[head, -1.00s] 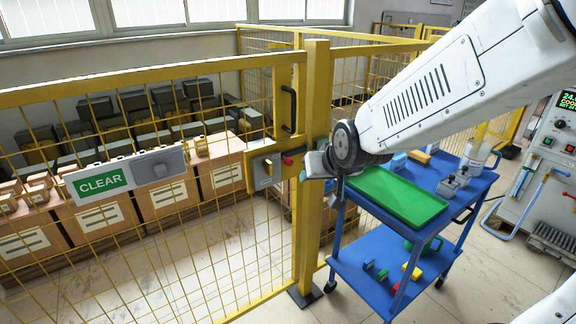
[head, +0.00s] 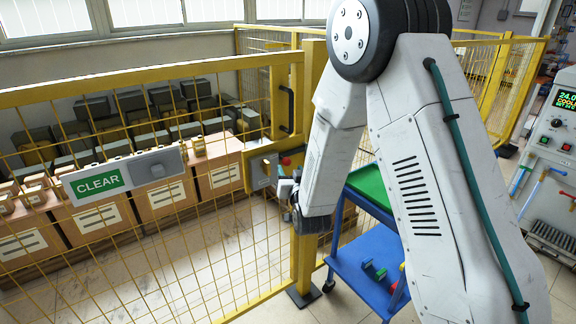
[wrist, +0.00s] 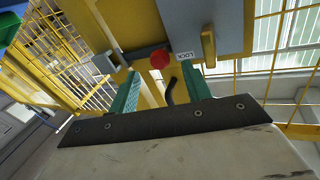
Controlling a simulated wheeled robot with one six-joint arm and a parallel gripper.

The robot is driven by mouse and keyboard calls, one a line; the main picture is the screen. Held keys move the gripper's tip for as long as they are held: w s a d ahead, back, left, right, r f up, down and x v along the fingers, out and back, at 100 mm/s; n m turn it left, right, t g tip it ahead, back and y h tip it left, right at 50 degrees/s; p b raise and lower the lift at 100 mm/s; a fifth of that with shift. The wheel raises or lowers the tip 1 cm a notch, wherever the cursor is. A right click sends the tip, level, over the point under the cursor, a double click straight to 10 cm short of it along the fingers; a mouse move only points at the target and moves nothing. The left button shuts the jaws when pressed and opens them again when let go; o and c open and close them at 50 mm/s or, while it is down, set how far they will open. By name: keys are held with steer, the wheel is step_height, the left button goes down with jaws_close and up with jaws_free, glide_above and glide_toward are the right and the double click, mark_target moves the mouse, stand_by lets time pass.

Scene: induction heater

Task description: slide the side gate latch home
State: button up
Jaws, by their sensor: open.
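The side gate latch is a grey plate (head: 262,172) on the yellow mesh gate beside the yellow post, with a red knob (head: 286,160) at its right end. In the wrist view the latch plate (wrist: 200,25) fills the top, with the red knob (wrist: 159,58), a LOCK label (wrist: 185,55) and a yellow handle (wrist: 208,45). My gripper (wrist: 161,74) is open, its two green fingers apart and pointing at the latch, the red knob seen between and beyond them. Nothing is gripped.
The yellow post (head: 305,250) stands behind my wrist. A black gate handle (head: 284,108) is above the latch. A blue cart (head: 345,262) with a green tray (head: 370,185) stands right, partly hidden by my arm. A CLEAR sign (head: 98,183) hangs on the gate.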

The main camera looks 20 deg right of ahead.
mark_target(288, 164)
steer(key=shift+w+d, duration=0.15)
steer(key=shift+w, duration=2.1)
